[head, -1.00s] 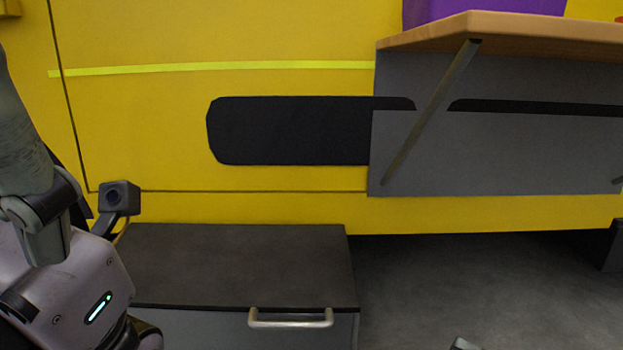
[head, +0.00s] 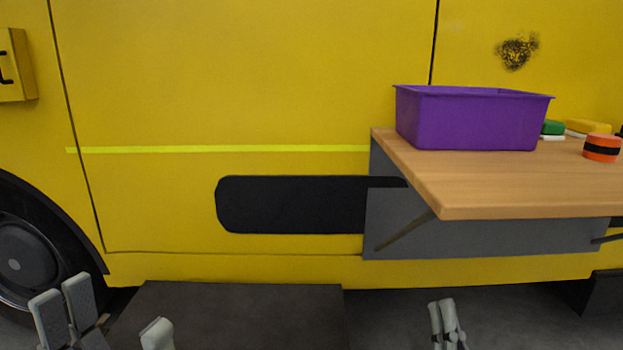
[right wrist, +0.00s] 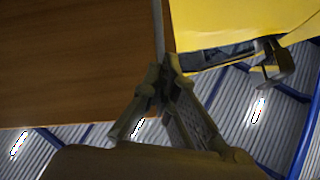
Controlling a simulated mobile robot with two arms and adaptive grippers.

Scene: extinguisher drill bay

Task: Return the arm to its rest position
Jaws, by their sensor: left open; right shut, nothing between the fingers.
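My left gripper (head: 108,315) shows at the lower left of the head view, with its fingers spread and nothing between them. It is over the dark grey box top near the wheel. My right gripper (head: 442,312) shows at the bottom, right of centre, below the wooden shelf, with its fingers together and empty. In the right wrist view its fingertips (right wrist: 163,85) meet beside the edge of a brown wooden panel. Most of both arms is out of the head view.
A wooden shelf (head: 500,190) juts from the yellow vehicle side (head: 270,80). On it stand a purple bin (head: 470,120), an orange-and-black roll (head: 601,148) and green and yellow pieces. A dark grey box (head: 240,305) is below. The floor right of it looks clear.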

